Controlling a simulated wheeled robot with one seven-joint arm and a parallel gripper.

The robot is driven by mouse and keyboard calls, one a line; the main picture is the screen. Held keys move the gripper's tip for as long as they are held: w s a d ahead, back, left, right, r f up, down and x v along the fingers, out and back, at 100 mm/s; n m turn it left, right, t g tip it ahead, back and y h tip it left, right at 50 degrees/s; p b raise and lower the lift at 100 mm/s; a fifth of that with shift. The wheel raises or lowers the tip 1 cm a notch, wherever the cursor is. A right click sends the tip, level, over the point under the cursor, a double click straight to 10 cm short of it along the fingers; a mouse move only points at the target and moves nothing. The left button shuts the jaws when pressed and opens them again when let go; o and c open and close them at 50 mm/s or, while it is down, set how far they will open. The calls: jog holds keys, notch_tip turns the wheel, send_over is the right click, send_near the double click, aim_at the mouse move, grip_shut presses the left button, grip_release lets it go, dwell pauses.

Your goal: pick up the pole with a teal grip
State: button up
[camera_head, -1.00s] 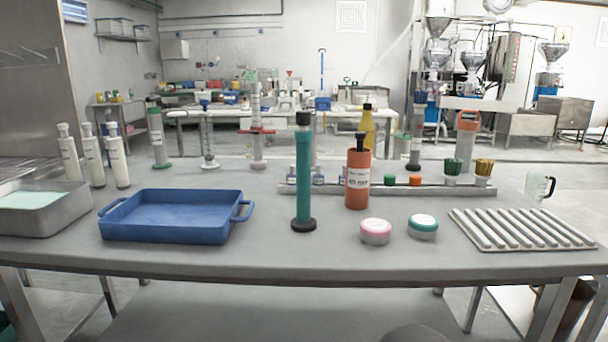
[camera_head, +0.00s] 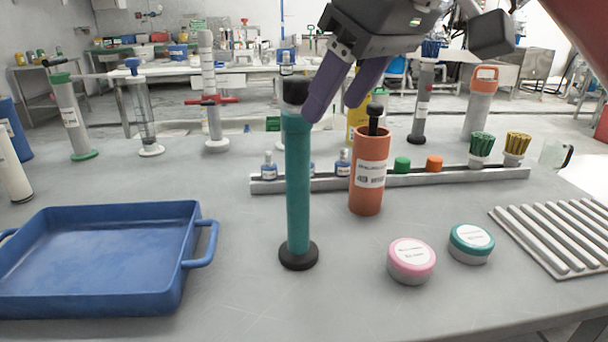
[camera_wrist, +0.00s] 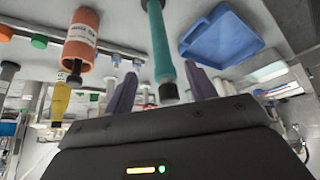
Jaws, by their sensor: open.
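The pole with a teal grip (camera_head: 298,190) stands upright on the grey table, with a black round base and a black top. My gripper (camera_head: 334,107) is open and empty, with purple fingers pointing down at the upper right of the pole. The left finger overlaps the pole's edge just below the black top; I cannot tell whether they touch. In the wrist view, the pole (camera_wrist: 159,45) shows between the two fingertips (camera_wrist: 159,70), with its black end toward the gripper.
An orange cylinder (camera_head: 366,186) stands close right of the pole. A metal rail with small bottles (camera_head: 280,184) runs behind. A blue tray (camera_head: 95,300) lies left. A pink-lidded jar (camera_head: 411,260) and a teal-lidded jar (camera_head: 471,243) sit front right. The table just before the pole is clear.

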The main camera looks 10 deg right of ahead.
jog(key=a+b+x, duration=0.1)
jog(key=x, duration=0.6)
jog(key=shift+w+r+b, duration=0.35)
jog(key=shift+w+b, duration=0.05)
grip_shut()
